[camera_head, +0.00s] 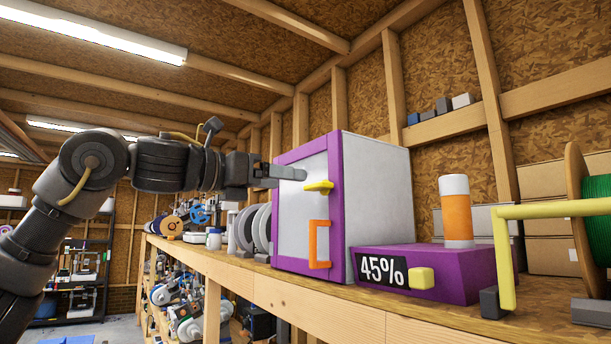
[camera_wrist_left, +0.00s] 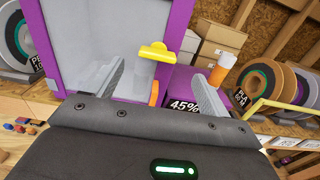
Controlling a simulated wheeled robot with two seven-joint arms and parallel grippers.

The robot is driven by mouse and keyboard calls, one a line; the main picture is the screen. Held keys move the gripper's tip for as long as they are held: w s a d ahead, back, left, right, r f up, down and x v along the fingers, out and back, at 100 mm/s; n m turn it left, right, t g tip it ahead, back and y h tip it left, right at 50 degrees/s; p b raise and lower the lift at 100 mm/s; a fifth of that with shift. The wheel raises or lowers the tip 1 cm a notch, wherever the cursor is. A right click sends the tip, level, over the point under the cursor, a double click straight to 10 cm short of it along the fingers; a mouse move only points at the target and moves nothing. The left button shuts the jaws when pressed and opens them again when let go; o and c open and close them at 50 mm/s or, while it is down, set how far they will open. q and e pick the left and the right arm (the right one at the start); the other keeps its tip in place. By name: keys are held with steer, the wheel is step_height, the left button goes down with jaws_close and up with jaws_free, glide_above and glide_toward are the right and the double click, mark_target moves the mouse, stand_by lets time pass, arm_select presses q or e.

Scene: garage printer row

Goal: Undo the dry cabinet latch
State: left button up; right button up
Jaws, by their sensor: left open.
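The dry cabinet (camera_head: 376,180) is a white box with a purple front frame and a pale door, which looks closed. Its yellow latch (camera_head: 319,186) lies roughly horizontal near the door's right edge. An orange handle (camera_head: 318,244) stands upright below it. My left gripper (camera_head: 290,173) is in front of the door, its visible fingertip just above and left of the latch. In the left wrist view the latch (camera_wrist_left: 153,52) shows ahead between the open fingers (camera_wrist_left: 160,72), with no clear contact. The handle is partly hidden there. My right gripper is not in view.
A purple box (camera_head: 440,268) marked 45% with a yellow knob stands right of the cabinet, an orange-and-white cylinder (camera_head: 456,212) on top. Grey spools (camera_head: 252,230) stand to the left on the wooden bench (camera_head: 330,314). A yellow frame (camera_head: 505,262) and green spool are at right.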

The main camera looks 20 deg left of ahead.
mark_target(311, 184)
arm_select(q)
steer(key=p+x, duration=0.1)
steer(key=x, duration=0.4)
steer(key=shift+w+p, duration=0.4)
steer(key=shift+w+d+f, duration=0.1)
steer(key=shift+w+d, duration=0.3)
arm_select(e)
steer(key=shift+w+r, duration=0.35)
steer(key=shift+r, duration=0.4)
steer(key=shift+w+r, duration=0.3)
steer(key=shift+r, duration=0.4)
arm_select(q)
steer(key=c, duration=1)
